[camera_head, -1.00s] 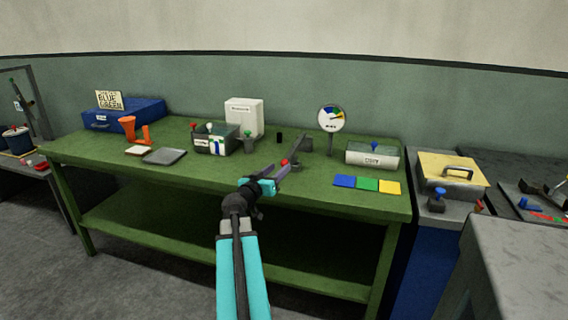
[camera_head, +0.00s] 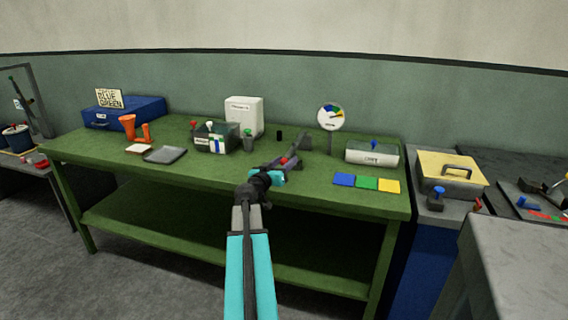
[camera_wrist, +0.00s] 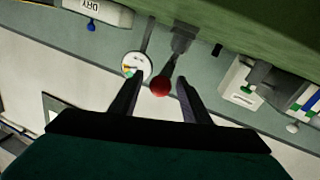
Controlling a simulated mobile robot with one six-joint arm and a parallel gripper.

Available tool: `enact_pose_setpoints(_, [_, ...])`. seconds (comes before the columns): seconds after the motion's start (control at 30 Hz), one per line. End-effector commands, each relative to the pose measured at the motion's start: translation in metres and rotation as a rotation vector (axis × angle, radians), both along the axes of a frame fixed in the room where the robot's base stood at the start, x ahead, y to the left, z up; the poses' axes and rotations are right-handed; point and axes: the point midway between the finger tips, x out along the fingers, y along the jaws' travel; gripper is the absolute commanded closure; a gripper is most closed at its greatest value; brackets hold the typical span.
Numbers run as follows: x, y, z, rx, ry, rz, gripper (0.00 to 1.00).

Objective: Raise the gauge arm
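The gauge arm (camera_head: 298,149) is a dark bar on the green bench, ending in a red knob (camera_head: 284,160) on its near end. In the wrist view the red knob (camera_wrist: 160,87) sits between the fingers, and the bar runs back to a grey bracket (camera_wrist: 184,38). My gripper (camera_head: 283,164) is open around the knob, with a gap showing on both sides in the wrist view. The round gauge dial (camera_head: 330,117) stands on a post behind the arm. It also shows in the wrist view (camera_wrist: 136,66).
Blue, green and yellow squares (camera_head: 367,184) lie at the bench's right front. A grey box (camera_head: 372,153) with a blue knob is behind them.

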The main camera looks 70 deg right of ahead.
Motion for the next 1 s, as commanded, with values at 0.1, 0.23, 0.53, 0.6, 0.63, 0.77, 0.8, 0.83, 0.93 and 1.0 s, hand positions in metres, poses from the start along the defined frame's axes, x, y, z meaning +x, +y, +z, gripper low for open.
enact_pose_setpoints(0.1, [0.0, 0.0, 0.0, 0.0, 0.0, 0.0, 0.76])
enact_pose_setpoints(0.23, [0.0, 0.0, 0.0, 0.0, 0.0, -0.001, 0.98])
enact_pose_setpoints(0.53, [0.0, 0.001, 0.001, 0.002, 0.001, -0.004, 1.0])
enact_pose_setpoints(0.6, [0.0, 0.001, 0.003, 0.005, 0.001, -0.002, 1.0])
enact_pose_setpoints(0.63, [0.001, 0.001, 0.004, 0.006, 0.001, -0.002, 1.0])
enact_pose_setpoints(0.77, [0.004, 0.002, 0.008, 0.017, 0.001, 0.002, 1.0])
enact_pose_setpoints(0.8, [0.005, 0.003, 0.01, 0.021, 0.002, 0.004, 1.0])
enact_pose_setpoints(0.83, [0.006, 0.003, 0.012, 0.025, 0.003, 0.005, 1.0])
enact_pose_setpoints(0.93, [0.012, 0.006, 0.018, 0.04, 0.002, 0.013, 1.0])
enact_pose_setpoints(1.0, [0.017, 0.008, 0.022, 0.053, 0.004, 0.019, 1.0])
